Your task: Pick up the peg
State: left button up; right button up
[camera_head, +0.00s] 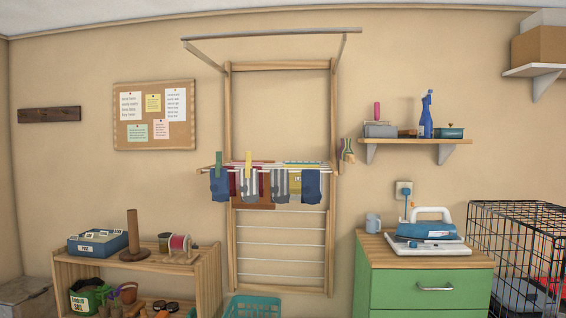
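A green clothes peg (219,163) stands upright at the left end of the wall drying rack (325,169), above a dark blue sock (220,187). A yellow clothes peg (249,159) stands on the same rack a little to the right, above a grey striped sock (250,185). Smaller pegs, if any, cannot be told apart at this size. Neither of my grippers shows in the head view.
A wooden shelf unit (208,277) at lower left holds a blue box (97,243), a brown upright post on a base (133,237) and a thread spool (179,246). A teal basket (252,307) is below the rack. A green cabinet (424,288) and a black wire cage (515,245) stand at right.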

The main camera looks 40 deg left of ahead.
aim_at(249, 154)
jog(key=u, duration=0.7)
jog(key=i, duration=1.55)
jog(key=u, duration=1.3)
